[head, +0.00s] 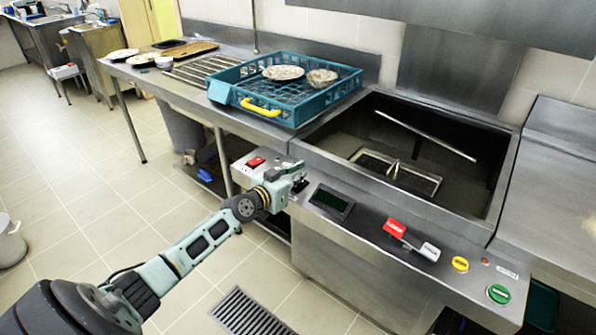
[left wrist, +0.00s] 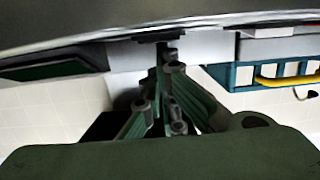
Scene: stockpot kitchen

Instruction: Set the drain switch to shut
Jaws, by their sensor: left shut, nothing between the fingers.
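A red and white lever-like control (head: 411,240) sits further right on the same panel. I cannot read which of them is the drain switch. My left gripper (head: 299,181) is at the panel, just right of the red rocker, and hides the panel behind it. In the left wrist view, its fingers (left wrist: 168,54) are shut and empty, their tips close to a dark part on a pale surface. I cannot tell whether they touch it. My right gripper is not in view.
A dark display (head: 331,201), a yellow button (head: 460,264) and a green button (head: 499,293) are on the panel. Behind it is an open steel basin (head: 480,215). A teal rack (head: 350,85) with dishes stands left of the basin. The tiled floor (head: 120,215) is open.

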